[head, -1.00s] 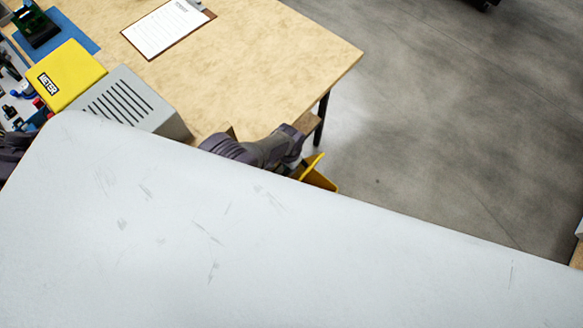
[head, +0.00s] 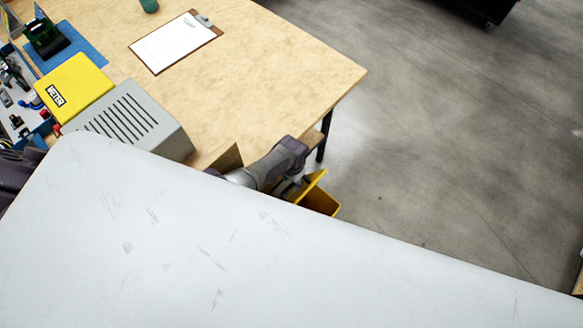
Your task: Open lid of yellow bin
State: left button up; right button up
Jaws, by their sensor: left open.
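The yellow bin (head: 321,201) stands on the floor beside the table's front right corner, partly hidden behind the large white surface in the foreground. Its yellow lid (head: 309,185) appears tilted up on the left side, and a darker yellow part shows to the right of it. My left gripper (head: 285,189) is at the lid's left side, below my grey and purple arm link. It is open, but its fingertips are mostly hidden. I cannot tell whether it touches the lid. My right gripper is not in view.
The wooden table (head: 290,70) holds a clipboard (head: 175,42), a yellow meter box (head: 75,85), a grey vented box (head: 135,118) and a green cup (head: 149,5). A table leg (head: 323,137) stands near the bin. Grey floor (head: 450,140) to the right is clear.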

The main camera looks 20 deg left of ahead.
pick_arm(q)
notch_tip(320, 180, up, 10)
jog(key=shift+f, duration=0.2)
dwell(0.3)
